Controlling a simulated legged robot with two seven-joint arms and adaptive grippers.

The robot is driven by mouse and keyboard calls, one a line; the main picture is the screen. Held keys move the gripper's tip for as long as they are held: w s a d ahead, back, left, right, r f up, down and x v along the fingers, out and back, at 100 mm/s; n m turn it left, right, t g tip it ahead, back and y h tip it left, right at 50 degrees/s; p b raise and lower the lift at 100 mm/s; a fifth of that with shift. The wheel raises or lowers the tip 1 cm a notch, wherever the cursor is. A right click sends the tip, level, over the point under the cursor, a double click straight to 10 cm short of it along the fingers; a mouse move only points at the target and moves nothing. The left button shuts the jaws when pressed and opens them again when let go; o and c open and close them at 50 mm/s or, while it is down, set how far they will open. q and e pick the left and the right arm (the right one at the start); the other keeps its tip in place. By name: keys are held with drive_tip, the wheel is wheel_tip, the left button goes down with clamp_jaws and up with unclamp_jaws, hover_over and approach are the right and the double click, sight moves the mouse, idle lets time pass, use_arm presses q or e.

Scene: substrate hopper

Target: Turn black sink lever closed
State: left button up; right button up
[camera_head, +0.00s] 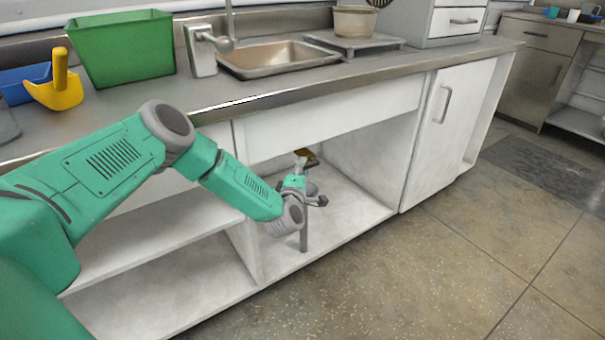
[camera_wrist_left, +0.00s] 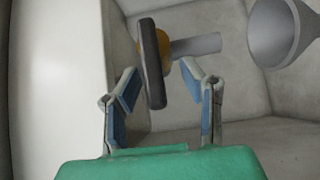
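The black lever (camera_wrist_left: 153,62) shows in the left wrist view as a dark, nearly upright bar in front of a brass-coloured valve body (camera_wrist_left: 165,50) on a grey pipe (camera_wrist_left: 197,45). My left gripper (camera_wrist_left: 160,70) is open, with one finger on each side of the lever in the picture. I cannot tell whether either finger touches it. In the head view my left gripper (camera_head: 300,164) reaches into the open cabinet under the sink, close to a brass-coloured part (camera_head: 311,158). The lever is hard to make out there. My right gripper is not in view.
A grey funnel-shaped part (camera_wrist_left: 284,32) is at the upper right of the left wrist view. The cabinet's pale wall (camera_wrist_left: 60,90) is close on the left. The sink (camera_head: 280,56) and green bin (camera_head: 122,50) are on the counter above; the floor (camera_head: 430,280) is clear.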

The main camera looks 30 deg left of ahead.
use_arm(q)
drive_tip(key=shift+w, duration=0.2)
drive_tip(key=shift+d+r, duration=0.2)
drive_tip(key=shift+d, duration=0.05)
clamp_jaws()
drive_tip(key=shift+a, duration=0.15)
